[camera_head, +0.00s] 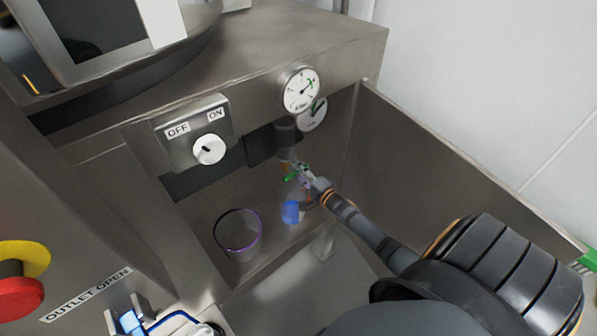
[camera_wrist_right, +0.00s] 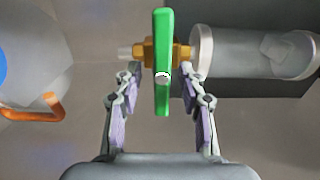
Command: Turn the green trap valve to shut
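The green trap valve handle (camera_wrist_right: 162,60) stands upright in the right wrist view, in front of a brass valve body (camera_wrist_right: 180,52). It also shows small in the head view (camera_head: 291,177). My right gripper (camera_wrist_right: 160,85) is open, with one finger on each side of the handle's lower part. Gaps show between the handle and both fingers. In the head view my right gripper (camera_head: 304,172) reaches in from the lower right and partly covers the valve.
A clear pipe (camera_wrist_right: 250,52) joins the valve's right side. An OFF/ON switch (camera_head: 209,149) and a round gauge (camera_head: 301,89) are on the steel panel. A purple-rimmed cup (camera_head: 238,250) and a blue object (camera_head: 291,212) are below. A steel side wall (camera_head: 440,165) stands right.

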